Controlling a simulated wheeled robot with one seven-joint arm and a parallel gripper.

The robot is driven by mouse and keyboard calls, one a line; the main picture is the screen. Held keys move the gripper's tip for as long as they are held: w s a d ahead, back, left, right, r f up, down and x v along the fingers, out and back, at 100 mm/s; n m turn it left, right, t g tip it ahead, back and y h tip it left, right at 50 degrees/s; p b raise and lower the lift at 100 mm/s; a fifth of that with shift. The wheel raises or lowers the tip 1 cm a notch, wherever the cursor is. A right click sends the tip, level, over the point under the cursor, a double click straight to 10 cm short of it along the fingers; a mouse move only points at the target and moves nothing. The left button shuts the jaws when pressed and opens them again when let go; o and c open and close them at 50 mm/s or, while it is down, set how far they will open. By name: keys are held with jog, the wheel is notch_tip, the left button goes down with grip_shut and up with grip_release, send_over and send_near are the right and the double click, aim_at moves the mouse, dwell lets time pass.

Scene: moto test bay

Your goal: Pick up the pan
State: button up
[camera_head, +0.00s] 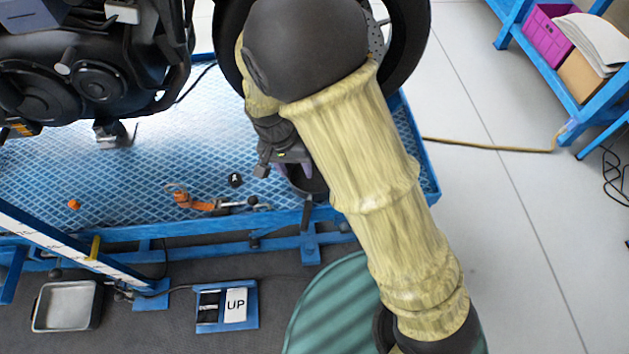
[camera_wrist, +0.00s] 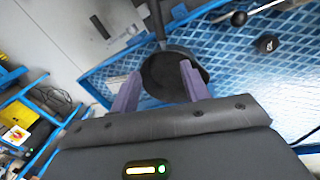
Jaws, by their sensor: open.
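A dark round pan (camera_wrist: 163,80) lies near the edge of the blue lift platform in the wrist view, with its handle (camera_wrist: 158,22) pointing up in the picture. My gripper (camera_wrist: 160,68) is open, its two purple fingers on either side of the pan's near part. I cannot tell whether they touch it. In the head view the pan (camera_head: 309,184) is partly hidden by my gripper (camera_head: 281,168) and my arm, close to the platform's front right corner.
The blue mesh platform (camera_head: 60,178) also bears an orange-handled tool (camera_head: 187,199) and a small black weight (camera_head: 235,180). A motorcycle (camera_head: 90,70) stands over it at left. A metal tray (camera_head: 65,306) and an UP pedal (camera_head: 236,305) are on the floor.

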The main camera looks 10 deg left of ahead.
jog(key=b, duration=0.2)
send_over(308, 202)
jog(key=a, duration=0.1)
notch_tip(308, 202, down, 10)
jog(key=shift+f, duration=0.2)
jog(key=shift+f, duration=0.1)
jog(key=f, duration=0.3)
jog(key=d+f+b, duration=0.1)
jog(key=f, duration=0.1)
grip_shut()
